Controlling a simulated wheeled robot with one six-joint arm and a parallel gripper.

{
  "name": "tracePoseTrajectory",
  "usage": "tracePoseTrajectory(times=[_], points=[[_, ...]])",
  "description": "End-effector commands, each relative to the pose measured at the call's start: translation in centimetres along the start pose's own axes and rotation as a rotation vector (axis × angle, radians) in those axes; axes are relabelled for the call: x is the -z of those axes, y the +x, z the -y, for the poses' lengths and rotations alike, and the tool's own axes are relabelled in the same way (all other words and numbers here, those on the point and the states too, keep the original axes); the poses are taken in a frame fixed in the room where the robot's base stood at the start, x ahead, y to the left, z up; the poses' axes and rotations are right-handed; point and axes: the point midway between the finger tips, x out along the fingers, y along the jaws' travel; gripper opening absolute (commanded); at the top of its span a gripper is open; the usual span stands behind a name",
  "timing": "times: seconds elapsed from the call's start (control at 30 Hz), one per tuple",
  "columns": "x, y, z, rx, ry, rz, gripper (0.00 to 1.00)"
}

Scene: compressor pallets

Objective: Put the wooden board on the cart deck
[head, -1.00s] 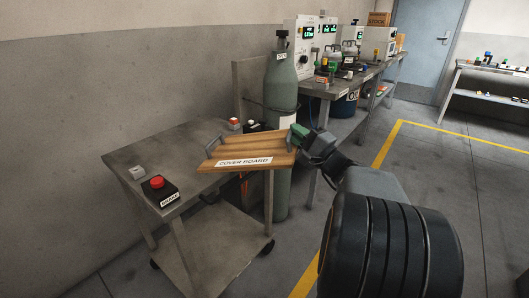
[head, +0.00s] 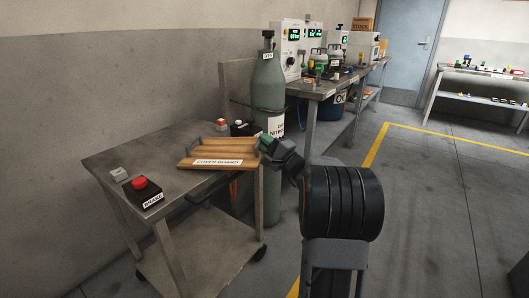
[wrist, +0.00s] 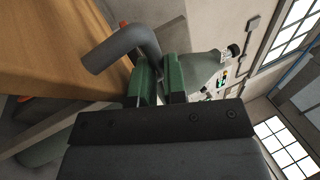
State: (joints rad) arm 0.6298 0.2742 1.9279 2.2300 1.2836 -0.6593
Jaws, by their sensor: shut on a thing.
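The wooden board (head: 207,152), labelled COVER BOARD, is over the far right part of the cart deck (head: 122,162) in the head view. It looks roughly level; I cannot tell whether it touches the deck. Its right end reaches to about the deck's right edge. My gripper (head: 264,146) is at the board's right end. In the wrist view, the green fingers of my gripper (wrist: 160,84) are shut on the board's grey handle (wrist: 122,47), with the board's wood (wrist: 52,50) at the left.
A red BRAKE button box (head: 143,191) and a small grey box (head: 119,174) stand on the deck's left side. A green gas cylinder (head: 268,95) stands right behind the cart. A workbench (head: 325,86) with instruments runs along the wall. Floor at the right is open.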

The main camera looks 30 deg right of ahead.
Motion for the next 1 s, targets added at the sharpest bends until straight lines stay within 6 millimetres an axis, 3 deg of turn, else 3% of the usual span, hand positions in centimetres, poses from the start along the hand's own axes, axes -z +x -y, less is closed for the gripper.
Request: tracePoseTrajectory(times=[0.13,0.4,0.43,0.67,1.0], points=[[0.4,-0.8,-2.3,-0.002,0.002,0.000,0.00],[0.4,-0.9,-2.6,0.000,-0.001,0.000,0.00],[0.5,-1.0,-2.8,-0.004,-0.001,-0.001,0.15],[0.5,-1.0,-2.7,-0.002,0.000,-0.001,0.37],[0.4,-1.1,-2.7,-0.003,0.001,-0.001,0.38]])
